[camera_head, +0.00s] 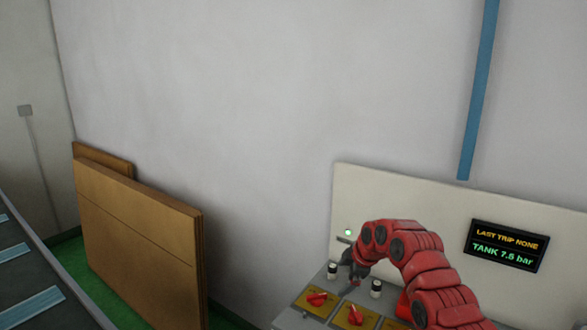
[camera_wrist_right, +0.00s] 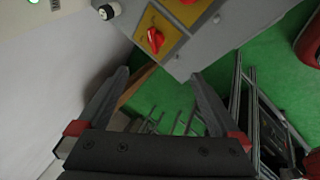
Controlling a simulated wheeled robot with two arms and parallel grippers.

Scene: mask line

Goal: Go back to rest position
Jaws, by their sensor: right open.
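My right arm reaches in from the lower right in the head view, red and bent over a grey control panel (camera_head: 293,318). My right gripper (camera_head: 352,284) is at the arm's end, above the panel's left part and partly hidden by the arm. In the right wrist view the two dark fingers of my right gripper (camera_wrist_right: 162,85) stand wide apart with nothing between them. Beyond the fingers lie the panel's edge and the green floor. My left gripper is not in view.
The panel carries red knobs (camera_head: 317,299) on yellow plates and a black-and-white button (camera_head: 376,288). A display (camera_head: 507,245) reads "LAST TRIP NONE" and "TANK 7.5 bar". Brown boards (camera_head: 140,235) lean at left beside a conveyor (camera_head: 35,275) with light-blue masks.

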